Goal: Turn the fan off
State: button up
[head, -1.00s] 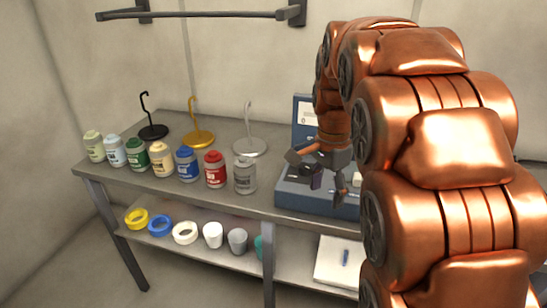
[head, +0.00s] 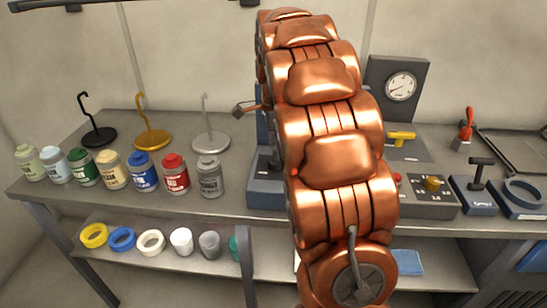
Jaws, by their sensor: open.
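No fan can be made out in the head view. A grey control box (head: 418,197) with a yellow knob (head: 433,184), white markings and a red button (head: 397,178) stands on the bench, right of my arm. My gripper (head: 243,108) is mostly hidden behind my copper arm. One dark finger sticks out to the left, above the bench and apart from the control box. The gripper is open, and I see nothing held in it.
Several paint bottles (head: 143,172) and hooked stands (head: 153,137) fill the bench's left side. A dial gauge (head: 400,87), a yellow-handled device (head: 401,137), a black T-handle block (head: 478,180) and a red-handled tool (head: 467,127) are at right. Tape rolls (head: 122,239) lie below.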

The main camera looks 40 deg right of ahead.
jog(key=shift+f+p, duration=0.3)
jog(key=shift+f, duration=1.7)
